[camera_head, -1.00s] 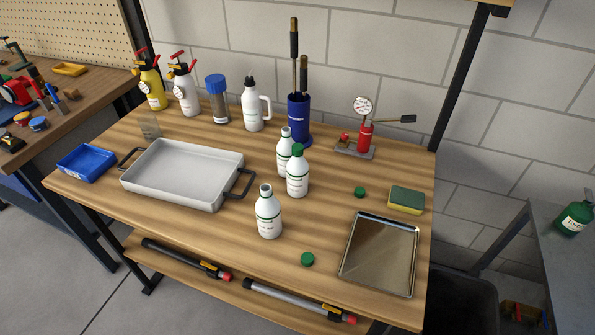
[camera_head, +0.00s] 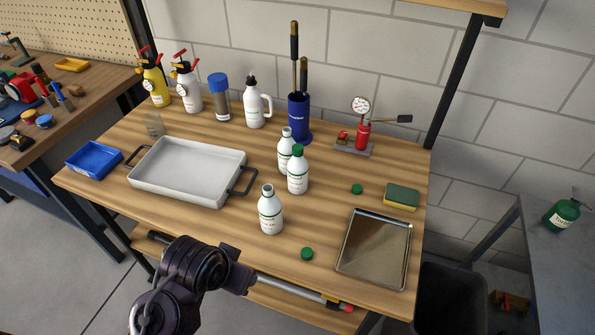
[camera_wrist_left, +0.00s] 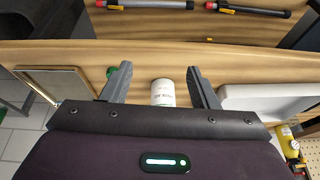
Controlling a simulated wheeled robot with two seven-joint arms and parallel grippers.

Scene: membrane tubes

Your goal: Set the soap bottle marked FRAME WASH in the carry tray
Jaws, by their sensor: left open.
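Three white bottles with green-trimmed labels stand upright on the bench: an uncapped front one (camera_head: 270,212), one with a green cap (camera_head: 298,172) behind it, and an uncapped rear one (camera_head: 285,140). Their small print is too blurred for me to tell which says FRAME WASH. The pale carry tray (camera_head: 185,172) with black side handles is empty, left of the bottles. My left gripper (camera_head: 242,278) is at the bench's front edge, short of the front bottle. In the left wrist view the gripper (camera_wrist_left: 157,72) is open, with a white bottle (camera_wrist_left: 163,94) seen between its fingers, apparently beyond them.
Loose green caps (camera_head: 307,254) (camera_head: 357,189), a metal tray (camera_head: 374,248) and a sponge (camera_head: 401,197) lie to the right. A blue tray (camera_head: 94,160) is at left. A jug (camera_head: 255,106), a blue holder (camera_head: 299,118) and a gauge stand (camera_head: 353,147) line the back.

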